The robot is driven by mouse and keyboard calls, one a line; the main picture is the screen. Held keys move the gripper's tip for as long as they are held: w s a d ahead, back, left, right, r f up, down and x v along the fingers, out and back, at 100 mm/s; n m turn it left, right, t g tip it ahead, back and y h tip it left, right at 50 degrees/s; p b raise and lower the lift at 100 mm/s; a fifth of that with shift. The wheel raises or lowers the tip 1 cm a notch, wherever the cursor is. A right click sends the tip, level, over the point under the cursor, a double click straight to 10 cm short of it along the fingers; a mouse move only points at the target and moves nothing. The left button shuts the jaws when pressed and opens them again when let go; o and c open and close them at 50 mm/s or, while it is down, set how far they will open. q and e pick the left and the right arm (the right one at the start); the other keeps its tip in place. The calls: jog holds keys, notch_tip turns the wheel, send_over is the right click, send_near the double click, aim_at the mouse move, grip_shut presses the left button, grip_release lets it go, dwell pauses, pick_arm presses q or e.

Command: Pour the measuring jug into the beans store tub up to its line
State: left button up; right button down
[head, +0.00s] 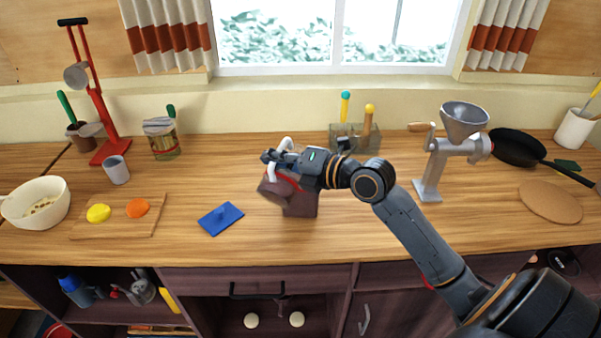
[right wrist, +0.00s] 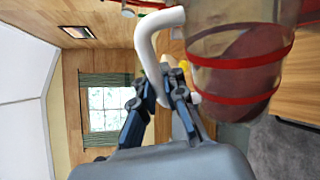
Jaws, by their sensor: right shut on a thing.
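My right gripper (head: 285,160) is shut on the white handle of the measuring jug (head: 280,183). The jug has a red band and looks tilted above the counter. In the right wrist view the jug (right wrist: 235,75) is see-through with red bands and brown contents, and the gripper (right wrist: 168,80) is at its handle. A dark brown tub (head: 302,205), which looks like the beans store tub, stands right under and beside the jug. The jug and gripper partly cover it; its line and fill level cannot be made out. My left gripper is out of view.
A blue lid-like piece (head: 221,217) lies left of the tub. A board (head: 118,222) with yellow and orange pieces and a white bowl (head: 36,204) are farther left. A utensil box (head: 355,138) stands behind; a grinder (head: 440,155) is right.

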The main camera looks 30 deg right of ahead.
jog(key=shift+w+d+r+m+p, duration=0.2)
jog(key=shift+r+m+p, duration=0.15)
jog(key=shift+p, duration=0.35)
jog(key=shift+w+d+r+m+g+y+b, duration=0.15)
jog(key=shift+w+d+r+m+y+b, duration=0.25)
jog(key=shift+d+r+m, duration=0.45)
jog(key=shift+w+d+r+m+g+y+b, duration=0.1)
jog(key=shift+w+d+r+m+g+b, duration=0.1)
jog(key=shift+w+d+r+m, duration=0.55)
dwell(4.4)
